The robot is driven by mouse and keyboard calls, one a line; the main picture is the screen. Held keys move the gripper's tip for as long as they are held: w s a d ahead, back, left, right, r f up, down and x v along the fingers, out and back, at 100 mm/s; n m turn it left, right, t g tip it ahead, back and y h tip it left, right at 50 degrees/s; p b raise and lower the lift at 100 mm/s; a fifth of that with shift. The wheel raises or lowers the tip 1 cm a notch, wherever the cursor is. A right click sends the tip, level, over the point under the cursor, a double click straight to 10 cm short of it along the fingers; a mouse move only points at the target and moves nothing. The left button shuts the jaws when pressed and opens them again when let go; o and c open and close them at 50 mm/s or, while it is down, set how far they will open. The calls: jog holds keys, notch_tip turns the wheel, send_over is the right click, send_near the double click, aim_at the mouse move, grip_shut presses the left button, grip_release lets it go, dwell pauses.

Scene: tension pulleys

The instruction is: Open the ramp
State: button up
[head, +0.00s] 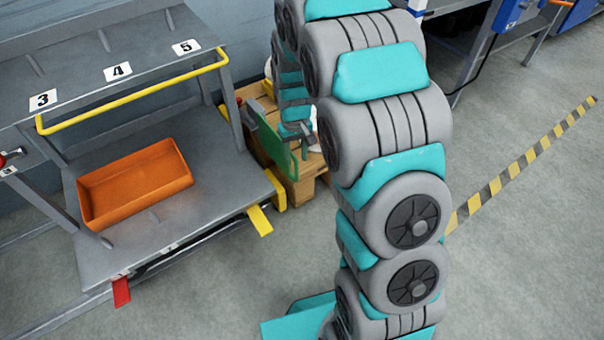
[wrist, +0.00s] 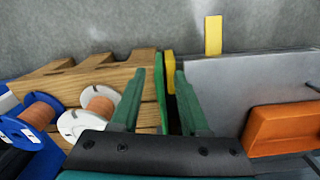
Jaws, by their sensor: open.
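No part is labelled as the ramp, and I cannot tell for sure which part it is. A grey rack (head: 130,262) stands at the left with a yellow bar (head: 135,93) along the front of its upper shelf. A yellow tab (head: 260,221) and a red tab (head: 121,291) stick out at its lower front edge. A thin green panel (head: 274,137) stands upright at the rack's right end. In the wrist view my gripper (wrist: 161,74) is open, its green fingers spread around the edge of the panel. I cannot tell whether they touch it.
An orange bin (head: 135,183) sits on the lower shelf. A wooden pallet (wrist: 92,78) with orange-wound spools (wrist: 38,112) is close beside the panel. Yellow-black floor tape (head: 530,156) runs at the right. The floor in front of the rack is clear.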

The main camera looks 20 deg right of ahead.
aim_at(297, 179)
jog(key=shift+w+d+f, duration=0.1)
jog(key=shift+w+f, duration=0.15)
jog(key=shift+f, duration=0.2)
notch_tip(297, 179, down, 8)
jog(key=shift+r, duration=0.25)
grip_shut()
dwell(1.3)
